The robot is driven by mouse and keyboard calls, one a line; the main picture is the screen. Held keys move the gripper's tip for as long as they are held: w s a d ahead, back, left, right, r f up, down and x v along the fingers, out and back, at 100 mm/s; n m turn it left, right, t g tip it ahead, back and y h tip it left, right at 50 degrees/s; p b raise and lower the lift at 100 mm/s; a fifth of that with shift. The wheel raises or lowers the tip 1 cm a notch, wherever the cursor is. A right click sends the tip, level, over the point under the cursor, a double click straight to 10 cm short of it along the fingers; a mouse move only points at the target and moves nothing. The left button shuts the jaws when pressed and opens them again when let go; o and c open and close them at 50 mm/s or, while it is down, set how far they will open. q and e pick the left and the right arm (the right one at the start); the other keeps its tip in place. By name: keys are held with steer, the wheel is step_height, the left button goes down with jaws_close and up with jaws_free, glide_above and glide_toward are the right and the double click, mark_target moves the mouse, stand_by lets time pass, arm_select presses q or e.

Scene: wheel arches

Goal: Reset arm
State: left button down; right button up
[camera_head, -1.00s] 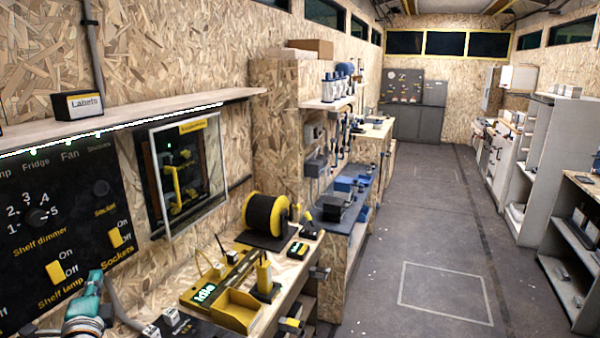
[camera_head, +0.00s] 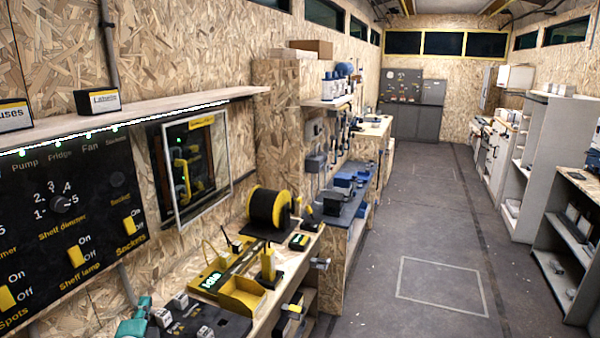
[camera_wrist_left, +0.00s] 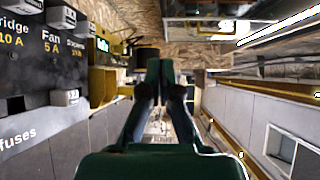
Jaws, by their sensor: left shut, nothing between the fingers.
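My left gripper (camera_wrist_left: 160,68) is shut in the left wrist view, its two dark fingertips together with nothing between them. A teal part of my left arm shows at the bottom left of the head view, beside the fuse board (camera_head: 228,325); the fingertips cannot be made out there. In the wrist view the fuse board (camera_wrist_left: 40,75), with Fridge and Fan labels and white fuses, is to the left of the fingers and apart from them. My right gripper is in neither view.
The black switch panel (camera_head: 60,215) with yellow switches and the glass-doored cabinet (camera_head: 195,170) are on the left wall. A workbench holds a yellow tray (camera_head: 242,296) and a cable spool (camera_head: 268,208). A shelf (camera_head: 150,105) runs above. The floor (camera_head: 420,230) is open on the right.

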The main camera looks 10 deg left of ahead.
arm_select(q)
steer(key=s+d+f+n+g+h, duration=0.1)
steer(key=s+d+f+g+h, duration=0.3)
steer(key=d+f, duration=0.7)
steer(key=s+d+f+n+g+h, duration=0.25)
steer(key=s+d+f, duration=0.25)
steer(key=d+f, duration=0.65)
steer(key=s+d+f+n+g+h, duration=0.1)
steer(key=s+d+f+n+g, duration=0.1)
steer(key=s, duration=0.4)
steer(key=s+d+f+n+g+h, duration=0.1)
steer(key=s+f+n+g, duration=0.3)
steer(key=s+n, duration=0.3)
steer(key=s+d+f+n+g+h, duration=0.1)
steer(key=s+d+f+n+g, duration=0.1)
steer(key=s, duration=0.4)
steer(key=shift+s+d+f+n+g, duration=0.3)
steer(key=shift+f+n+g, duration=0.25)
steer(key=shift+f+n, duration=0.6)
